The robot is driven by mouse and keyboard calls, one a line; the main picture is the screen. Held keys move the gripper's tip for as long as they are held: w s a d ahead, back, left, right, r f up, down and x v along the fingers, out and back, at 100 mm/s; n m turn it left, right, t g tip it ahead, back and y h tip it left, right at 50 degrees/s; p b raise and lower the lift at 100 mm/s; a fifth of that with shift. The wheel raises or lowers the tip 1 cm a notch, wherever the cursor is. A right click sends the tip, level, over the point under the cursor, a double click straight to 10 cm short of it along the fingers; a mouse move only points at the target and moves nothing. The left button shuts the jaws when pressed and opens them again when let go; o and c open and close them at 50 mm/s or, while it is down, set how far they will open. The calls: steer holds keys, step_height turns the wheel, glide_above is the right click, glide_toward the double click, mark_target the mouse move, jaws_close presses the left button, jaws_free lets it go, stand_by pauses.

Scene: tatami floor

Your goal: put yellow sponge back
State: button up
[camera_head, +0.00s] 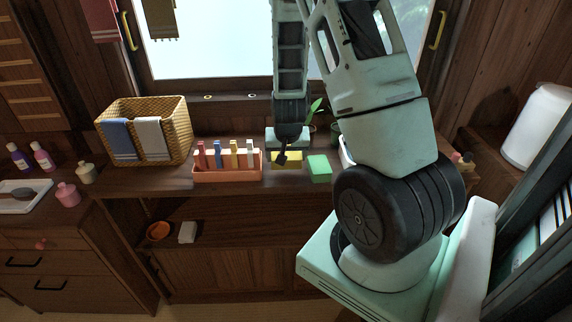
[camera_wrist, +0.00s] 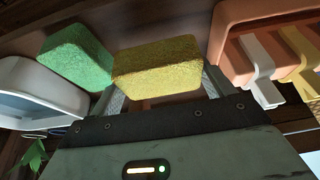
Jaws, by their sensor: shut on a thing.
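The yellow sponge (camera_head: 293,162) is at the back counter, between an orange rack and the green sponge. In the wrist view the yellow sponge (camera_wrist: 160,66) sits between the two fingers of my gripper (camera_wrist: 164,88), which is shut on it. In the head view my gripper (camera_head: 284,157) points down at the sponge and hides part of it. The green sponge (camera_head: 319,168) is just to its right; in the wrist view the green sponge (camera_wrist: 76,56) is close to its left. I cannot tell whether the yellow sponge touches the counter.
The orange rack (camera_head: 228,179) holds several coloured clips, close to the left of the sponge. A white tub (camera_wrist: 40,90) lies beyond the green sponge. A wicker basket (camera_head: 181,128) with cloths stands at left. A potted plant (camera_head: 313,110) is behind. A window backs the counter.

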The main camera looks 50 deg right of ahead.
mark_target(287, 163)
steer(key=shift+f, duration=1.55)
steer(key=shift+f, duration=0.15)
steer(key=o, duration=0.6)
